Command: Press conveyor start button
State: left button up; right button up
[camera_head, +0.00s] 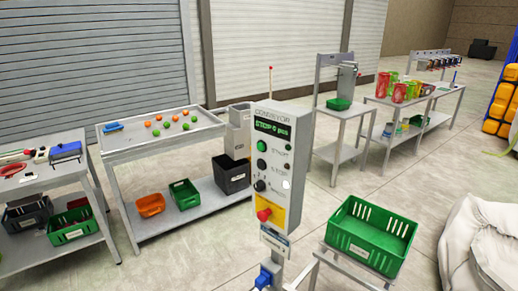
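The conveyor control box (272,180) is a grey upright panel on a post near the middle of the head view. Its display (271,129) shows green text that seems to begin with "STOP". Below it are a round green button (262,146), a dark button (261,163) and a dark knob (259,185), one under another. The small labels beside them are hard to read. A red mushroom button (263,215) sits on a yellow plate at the bottom. The front of the panel is unobstructed. Neither of my grippers is in view.
Left of the panel stands a table (110,154) with orange and green balls. A green crate (371,235) is on a stand to the right. A blue object (264,277) is low by the post. A white sack (480,245) lies far right.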

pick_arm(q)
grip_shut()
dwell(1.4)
